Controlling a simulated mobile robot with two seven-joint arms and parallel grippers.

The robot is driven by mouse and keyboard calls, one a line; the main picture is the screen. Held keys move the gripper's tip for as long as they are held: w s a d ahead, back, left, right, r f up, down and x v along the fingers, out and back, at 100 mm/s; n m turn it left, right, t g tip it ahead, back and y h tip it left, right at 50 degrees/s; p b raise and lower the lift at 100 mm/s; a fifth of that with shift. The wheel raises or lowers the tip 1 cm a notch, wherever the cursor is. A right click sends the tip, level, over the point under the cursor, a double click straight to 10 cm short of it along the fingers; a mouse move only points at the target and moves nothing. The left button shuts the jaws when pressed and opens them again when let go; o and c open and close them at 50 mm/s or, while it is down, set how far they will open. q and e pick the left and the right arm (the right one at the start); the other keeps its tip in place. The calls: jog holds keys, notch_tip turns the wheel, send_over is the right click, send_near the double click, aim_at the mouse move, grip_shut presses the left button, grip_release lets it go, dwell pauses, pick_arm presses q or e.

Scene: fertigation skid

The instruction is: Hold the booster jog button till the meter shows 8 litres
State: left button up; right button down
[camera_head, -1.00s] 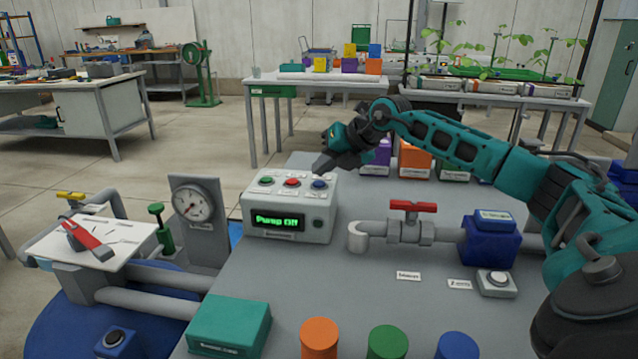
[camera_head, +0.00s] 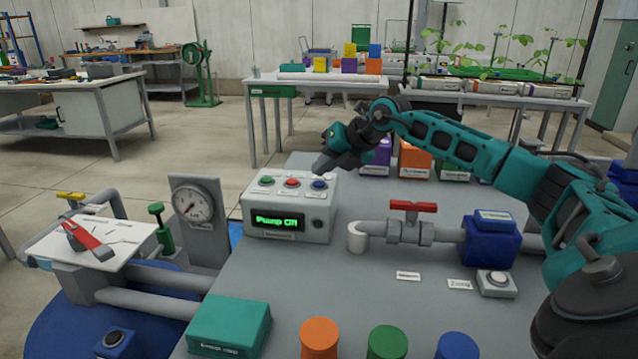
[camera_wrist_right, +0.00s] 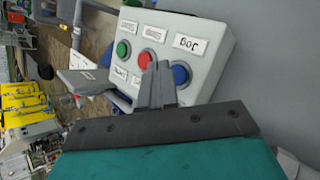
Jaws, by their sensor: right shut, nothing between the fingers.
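The grey control box (camera_head: 290,208) stands on the bench with a green, a red and a blue button on its sloped top. Its green display (camera_head: 278,221) reads "Pump Off". The blue button (camera_head: 320,184) is the rightmost; in the wrist view the blue button (camera_wrist_right: 181,75) sits by a "Jog" label (camera_wrist_right: 187,43). My right gripper (camera_head: 322,168) is shut and empty, its tips just above the blue button. In the wrist view the fingers (camera_wrist_right: 157,72) partly overlap its edge; contact cannot be told. A round dial gauge (camera_head: 193,205) stands left of the box. My left gripper is out of view.
A pipe with a red-handled valve (camera_head: 412,206) and a blue block (camera_head: 490,238) lie right of the box. A small button box (camera_head: 497,283) is near my arm. A teal box (camera_head: 229,325) and coloured cylinders are at the front. The bench middle (camera_head: 320,280) is clear.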

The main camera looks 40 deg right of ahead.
jog(key=shift+f, duration=0.15)
jog(key=shift+f, duration=0.3)
jog(key=shift+f+b, duration=0.35)
jog(key=shift+f, duration=0.1)
dwell(7.1)
